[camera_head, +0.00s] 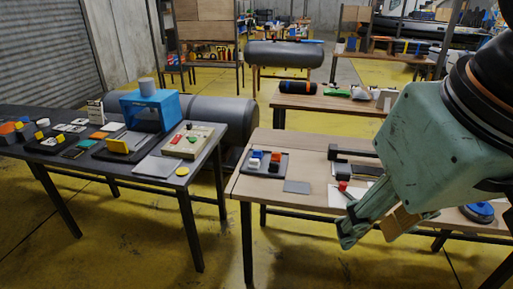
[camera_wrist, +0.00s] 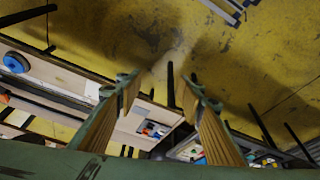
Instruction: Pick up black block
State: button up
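A small black block (camera_head: 274,167) sits on a dark tray (camera_head: 257,173) on the left part of the right-hand wooden table. Red, blue and white blocks stand close around it on the tray. In the wrist view the tray with blocks (camera_wrist: 152,130) is small and far off, and I cannot pick out the black block surely. My gripper (camera_head: 372,226) is to the right of the tray, well apart from it in the picture. In the wrist view my gripper (camera_wrist: 158,88) has its two wooden-faced fingers wide apart with nothing between them.
The wooden table (camera_head: 245,186) also bears a grey plate (camera_head: 297,187), a red block (camera_head: 342,186) and a blue round object (camera_head: 478,212). A dark table (camera_head: 215,140) at the left holds a blue frame (camera_head: 151,111) and several parts. Yellow floor lies between the tables.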

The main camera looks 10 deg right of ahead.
jog(key=w+r+n+g+p, duration=0.1)
jog(key=w+r+n, duration=0.15)
jog(key=w, duration=0.65)
jog(key=w+r+n+p, duration=0.1)
jog(key=w+r, duration=0.2)
jog(key=w, duration=0.6)
jog(key=n+g+p, duration=0.3)
jog(key=n+p, duration=0.3)
jog(key=n, duration=0.4)
send_over(274, 162)
notch_tip(274, 162, down, 28)
jog(key=shift+s+r, duration=0.15)
jog(key=shift+f+b, duration=0.65)
jog(key=shift+f, duration=3.65)
